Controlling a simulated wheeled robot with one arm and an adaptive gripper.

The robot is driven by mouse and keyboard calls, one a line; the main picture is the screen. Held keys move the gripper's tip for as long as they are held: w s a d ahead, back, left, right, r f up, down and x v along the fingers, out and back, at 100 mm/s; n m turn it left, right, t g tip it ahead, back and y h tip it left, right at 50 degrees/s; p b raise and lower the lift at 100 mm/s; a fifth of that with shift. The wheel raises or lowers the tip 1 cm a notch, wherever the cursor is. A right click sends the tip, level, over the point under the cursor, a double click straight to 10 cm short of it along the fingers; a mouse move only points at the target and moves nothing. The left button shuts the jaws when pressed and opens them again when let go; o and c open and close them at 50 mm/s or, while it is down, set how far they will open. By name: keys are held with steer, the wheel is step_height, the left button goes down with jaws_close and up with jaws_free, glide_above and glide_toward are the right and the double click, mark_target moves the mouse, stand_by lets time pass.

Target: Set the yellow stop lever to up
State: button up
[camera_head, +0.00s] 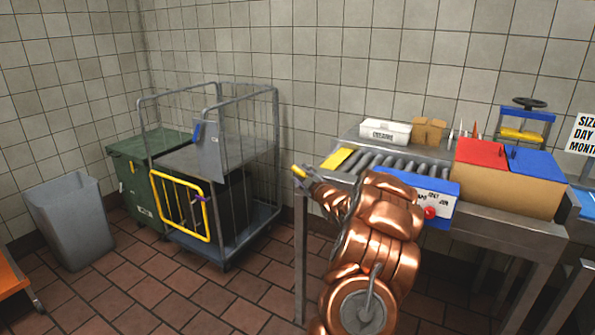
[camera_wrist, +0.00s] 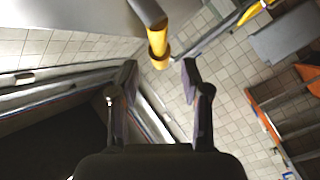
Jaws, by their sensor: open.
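The yellow stop lever (camera_head: 299,171) shows as a small yellow piece at my gripper, by the left end of the roller conveyor. In the wrist view it is a grey bar with a yellow end (camera_wrist: 158,45). That end lies just beyond my fingertips, in line with the gap between them. My gripper (camera_wrist: 159,73) is open, with one finger on each side of the gap and nothing held. In the head view my gripper (camera_head: 304,180) is small and partly merged with the lever. I cannot tell the lever's setting or whether a finger touches it.
The roller conveyor (camera_head: 385,163) has a yellow end plate (camera_head: 337,159) and a blue panel with a red button (camera_head: 430,212). Red and blue lidded boxes (camera_head: 505,185) stand on its right.

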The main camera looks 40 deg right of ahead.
mark_target(299, 172)
steer(key=shift+x, duration=2.25)
jaws_close()
